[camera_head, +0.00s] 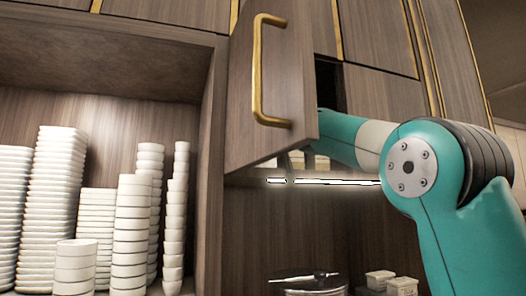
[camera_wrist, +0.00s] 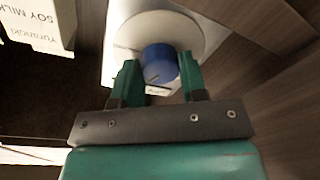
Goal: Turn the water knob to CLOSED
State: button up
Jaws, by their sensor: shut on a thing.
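The blue water knob (camera_wrist: 158,58) shows in the wrist view, set on a round white base (camera_wrist: 190,28). My gripper (camera_wrist: 158,64) has a green finger on each side of the knob and is shut on it. A small white label (camera_wrist: 157,91) with dark marks sits just below the knob; its text is too small to read. In the head view my arm reaches in behind an open cabinet door, and the knob and my gripper's fingertips are hidden there.
The open wooden door (camera_head: 220,110) with a brass handle (camera_head: 257,75) hangs close to my arm. A soy milk carton (camera_wrist: 38,25) stands left of the knob. Stacks of white dishes (camera_head: 55,185) fill the left shelf. A lit strip (camera_head: 330,181) runs under the cabinet.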

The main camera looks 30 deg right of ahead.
jog(key=m+b, duration=0.1)
jog(key=m, duration=0.5)
jog(key=m+h+b, duration=0.1)
jog(key=m+b, duration=0.1)
jog(key=m, duration=0.4)
jog(key=shift+m+t, duration=0.3)
jog(key=shift+m, duration=0.1)
jog(key=o, duration=0.9)
jog(key=b+v, duration=0.2)
jog(key=v, duration=0.3)
jog(key=b+v, duration=0.3)
jog(key=v, duration=0.3)
jog(key=b+v, duration=0.2)
jog(key=v, duration=0.4)
jog(key=shift+s+a, duration=0.1)
jog(key=shift+a, duration=0.2)
